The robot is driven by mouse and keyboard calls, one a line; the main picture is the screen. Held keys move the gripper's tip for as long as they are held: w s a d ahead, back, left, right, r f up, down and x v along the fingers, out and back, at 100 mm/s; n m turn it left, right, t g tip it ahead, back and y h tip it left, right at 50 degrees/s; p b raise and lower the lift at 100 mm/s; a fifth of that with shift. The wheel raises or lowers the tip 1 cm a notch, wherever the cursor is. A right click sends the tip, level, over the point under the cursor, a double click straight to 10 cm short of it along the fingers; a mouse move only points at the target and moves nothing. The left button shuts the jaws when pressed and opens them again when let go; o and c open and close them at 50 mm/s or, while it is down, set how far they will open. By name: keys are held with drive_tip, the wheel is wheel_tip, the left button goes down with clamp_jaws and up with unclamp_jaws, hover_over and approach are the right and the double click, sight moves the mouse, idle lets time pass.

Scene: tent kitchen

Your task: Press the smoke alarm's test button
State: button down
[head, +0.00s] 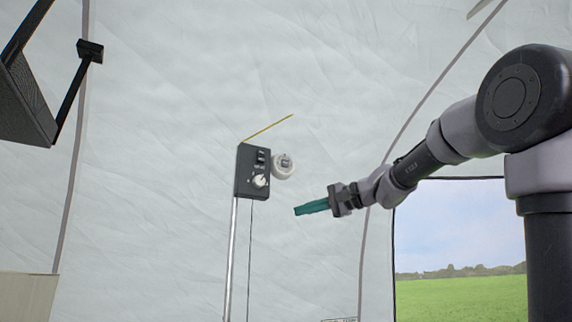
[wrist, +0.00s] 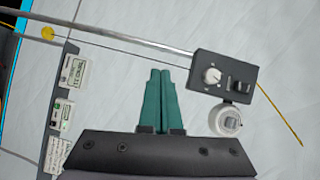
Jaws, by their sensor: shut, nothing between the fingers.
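The smoke alarm (head: 283,165) is a small round white unit just right of a dark control box in the head view. I cannot make out the button's markings. My gripper (head: 297,211) has teal fingers, shut and empty, pointing left, below and to the right of the alarm in the head view. The fingers (wrist: 158,75) are together in the wrist view and appear apart from the alarm.
The dark box (head: 243,172) with a white knob and black switches sits on a pale pole (head: 229,260). A thin yellow rod (head: 268,127) slants up from it. Labelled modules (wrist: 70,75) show left in the wrist view. A dark bracketed panel (head: 25,100) hangs upper left.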

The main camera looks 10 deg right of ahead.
drive_tip(key=w+d+r+t+y, duration=0.1)
drive_tip(key=w+r+t+y, duration=0.1)
drive_tip(key=r, duration=0.8)
drive_tip(key=w+d+r+t+y, duration=0.2)
drive_tip(key=w+r+y, duration=0.2)
drive_tip(key=r, duration=0.7)
drive_tip(key=shift+w+d+r+y, duration=0.2)
drive_tip(key=shift+w+r+y, duration=0.15)
drive_tip(key=shift+w, duration=0.35)
approach(284, 159)
drive_tip(key=shift+s+r+x, duration=0.1)
drive_tip(key=shift+s+x, duration=0.05)
drive_tip(key=shift+x, duration=0.7)
drive_tip(key=shift+s+r+x, duration=0.1)
drive_tip(key=shift+s+x, duration=0.05)
drive_tip(key=shift+x, duration=0.7)
drive_tip(key=shift+s+r+x, duration=0.1)
drive_tip(key=shift+s+x, duration=0.05)
drive_tip(key=shift+x, duration=0.7)
drive_tip(key=shift+a, duration=0.1)
drive_tip(key=shift+w+a, duration=0.15)
drive_tip(key=shift+w, duration=0.2)
drive_tip(key=shift+w+a, duration=0.15)
drive_tip(key=shift+w, duration=0.3)
drive_tip(key=shift+s+d, duration=0.3)
drive_tip(key=shift+s, duration=0.55)
